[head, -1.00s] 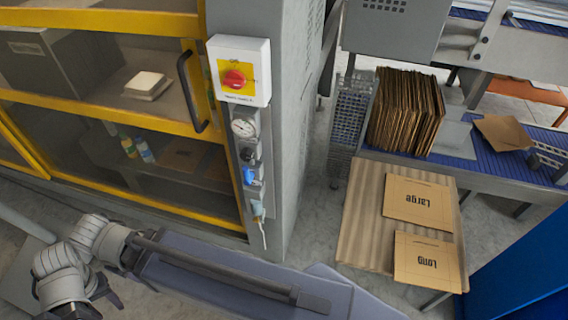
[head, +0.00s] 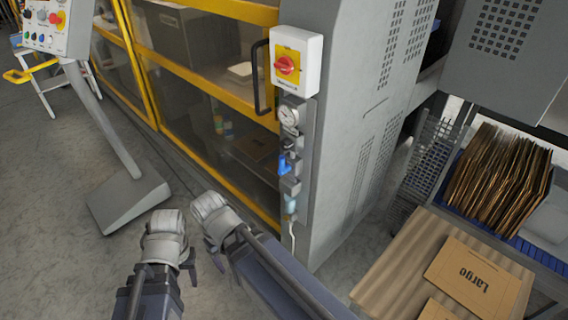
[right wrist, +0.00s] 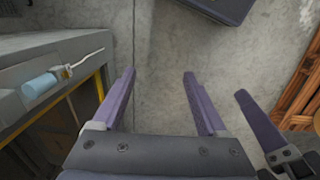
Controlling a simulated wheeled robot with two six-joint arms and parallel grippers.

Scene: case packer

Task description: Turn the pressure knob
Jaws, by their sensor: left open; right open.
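The grey service panel (head: 301,150) on the machine's corner post carries a round pressure gauge (head: 289,115). Below it are a small dark knob-like fitting (head: 288,144) and a blue handle or knob (head: 284,166); I cannot tell for sure which is the pressure knob. My left gripper (head: 190,263) is low over the floor, left of and below the panel, apart from it and open. My right gripper (right wrist: 158,73) is open and empty over bare floor in the right wrist view. In the head view its fingers are mostly hidden.
A red rotary switch (head: 287,65) on a white box sits above the gauge. A pale blue bowl (right wrist: 39,86) and hose hang at the panel's bottom. Yellow-framed guard doors with a black handle (head: 262,78) are left of it. A control pedestal (head: 128,206) stands further left.

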